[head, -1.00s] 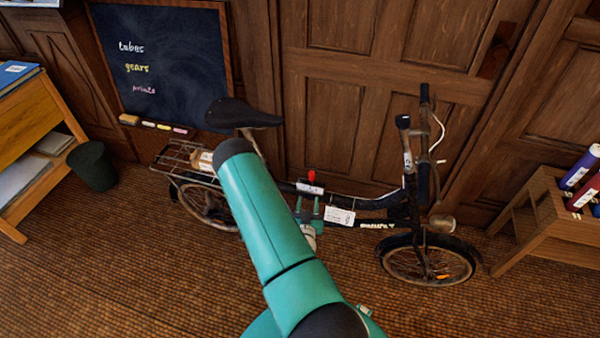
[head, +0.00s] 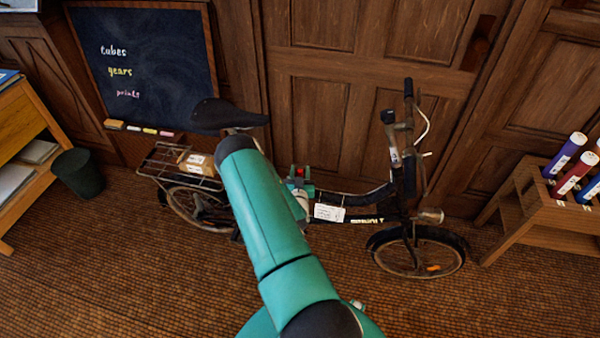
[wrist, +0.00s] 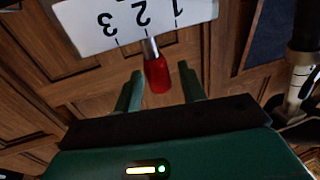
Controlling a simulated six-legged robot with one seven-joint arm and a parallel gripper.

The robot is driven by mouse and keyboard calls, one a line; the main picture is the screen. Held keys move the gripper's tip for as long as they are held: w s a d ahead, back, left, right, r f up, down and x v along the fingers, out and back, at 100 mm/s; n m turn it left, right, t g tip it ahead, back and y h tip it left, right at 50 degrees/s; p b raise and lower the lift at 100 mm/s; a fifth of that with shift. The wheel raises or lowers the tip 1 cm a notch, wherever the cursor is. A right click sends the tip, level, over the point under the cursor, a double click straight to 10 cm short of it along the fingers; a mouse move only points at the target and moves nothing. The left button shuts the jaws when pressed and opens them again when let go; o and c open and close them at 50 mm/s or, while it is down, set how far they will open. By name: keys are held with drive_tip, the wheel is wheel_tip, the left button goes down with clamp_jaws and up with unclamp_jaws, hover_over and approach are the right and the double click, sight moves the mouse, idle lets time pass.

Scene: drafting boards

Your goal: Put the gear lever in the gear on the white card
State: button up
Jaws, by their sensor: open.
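The gear lever (wrist: 157,77), a metal stem with a red knob, stands at the 2 on a white plate (wrist: 95,22) marked 1, 2, 3, upside down in the wrist view. Its red knob also shows in the head view (head: 300,172), on the bicycle's frame. My gripper (wrist: 161,69) is open, with one finger on each side of the knob and gaps showing. In the head view my gripper (head: 301,184) is at the lever, partly behind my arm. The white card (head: 329,213) hangs on the bicycle (head: 365,199); its writing is too small to read.
A chalkboard (head: 145,95) reading tubes, gears, prints leans at the left, with a dark bin (head: 78,174) nearby. A wooden rack (head: 535,205) with coloured tubes stands at the right. Wood panelling is close behind the bicycle. The floor in front is clear.

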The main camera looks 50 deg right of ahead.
clamp_jaws()
drive_tip(key=s+m, duration=0.1)
drive_tip(key=s+d+m, duration=0.1)
drive_tip(key=s+m, duration=0.1)
drive_tip(key=m, duration=0.1)
drive_tip(key=shift+d+f+h, duration=0.2)
drive_tip(key=shift+f+h, duration=0.1)
drive_tip(key=shift+h, duration=0.1)
drive_tip(key=shift+s+d+f+m, duration=0.25)
drive_tip(key=shift+s+m, duration=0.25)
drive_tip(key=shift+m, duration=0.4)
unclamp_jaws()
